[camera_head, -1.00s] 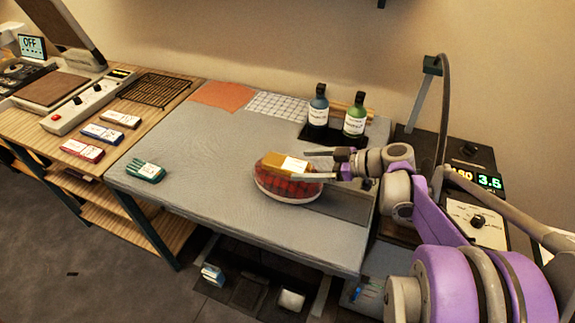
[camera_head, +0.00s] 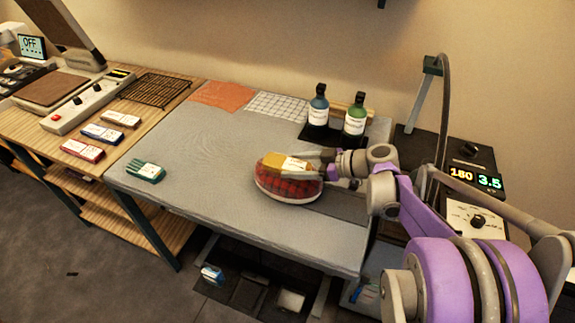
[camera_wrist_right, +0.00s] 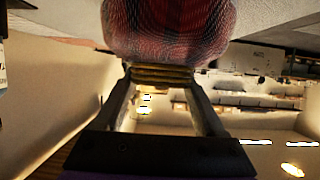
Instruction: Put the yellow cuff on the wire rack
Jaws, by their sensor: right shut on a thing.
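The yellow cuff (camera_head: 272,160), with a white label, lies on top of the red plaid pressing cushion (camera_head: 290,187) on the grey table. My right gripper (camera_head: 312,162) is shut on the right end of the cuff. In the right wrist view, the cuff's folded yellow edge (camera_wrist_right: 162,75) sits between the fingertips (camera_wrist_right: 160,78), with the cushion just beyond it. The wire rack (camera_head: 160,90) is dark and flat on the wooden bench at the left; its top looks empty. My left gripper is not in view.
A green folded piece (camera_head: 145,171) lies at the table's left edge. Red (camera_head: 82,150), blue (camera_head: 103,133) and brown (camera_head: 121,118) folded pieces lie on the bench. Two bottles (camera_head: 318,108) stand at the back right. The table's middle is clear.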

